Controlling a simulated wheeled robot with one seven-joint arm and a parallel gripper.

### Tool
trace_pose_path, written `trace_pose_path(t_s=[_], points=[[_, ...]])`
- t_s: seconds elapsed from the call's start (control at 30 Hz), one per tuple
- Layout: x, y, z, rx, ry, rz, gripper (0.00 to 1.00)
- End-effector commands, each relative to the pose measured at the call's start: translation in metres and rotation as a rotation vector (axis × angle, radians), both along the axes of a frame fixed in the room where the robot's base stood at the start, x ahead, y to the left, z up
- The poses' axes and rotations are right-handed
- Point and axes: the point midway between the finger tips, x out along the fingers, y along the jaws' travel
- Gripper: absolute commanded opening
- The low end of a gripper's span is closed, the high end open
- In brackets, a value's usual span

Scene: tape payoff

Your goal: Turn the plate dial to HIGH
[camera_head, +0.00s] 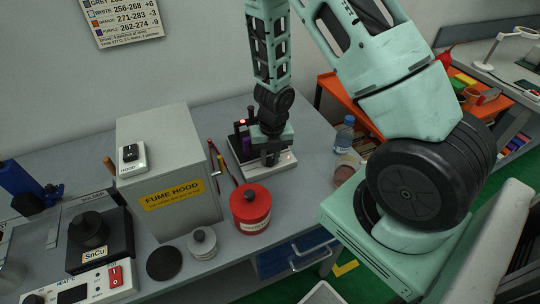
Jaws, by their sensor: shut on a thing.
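The hot plate (248,174) is a low unit with a pale front edge, standing on the grey bench near the middle of the view. Dark purple pieces (242,142) stand on it, with a small red glow at their top. My gripper (270,160) points down over the front part of the plate. Its fingers are shut on what looks like the plate dial, which they hide. I cannot read the dial's setting or any marks around it.
A grey fume hood box (165,150) stands to the left, with a red canister (250,208) in front of the plate. Pens or tools (216,165) lie between hood and plate. A blue-capped bottle (344,134) stands to the right. A black dial unit (95,235) is far left.

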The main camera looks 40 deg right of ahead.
Motion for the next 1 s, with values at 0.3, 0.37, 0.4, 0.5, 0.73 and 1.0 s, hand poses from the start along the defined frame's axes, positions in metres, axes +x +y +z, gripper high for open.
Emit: trace_pose_path(t_s=[0.3,0.37,0.4,0.5,0.73,1.0], points=[[0.000,0.000,0.000,0.000,-0.001,0.000,0.45],[0.000,0.000,0.001,0.000,-0.001,0.000,0.45],[0.000,0.000,0.003,0.000,-0.001,0.001,0.45],[0.000,0.000,0.012,0.000,-0.002,0.002,0.45],[0.000,-0.002,0.061,-0.001,-0.004,0.004,0.45],[-0.002,-0.004,0.123,-0.001,-0.003,0.003,0.45]])
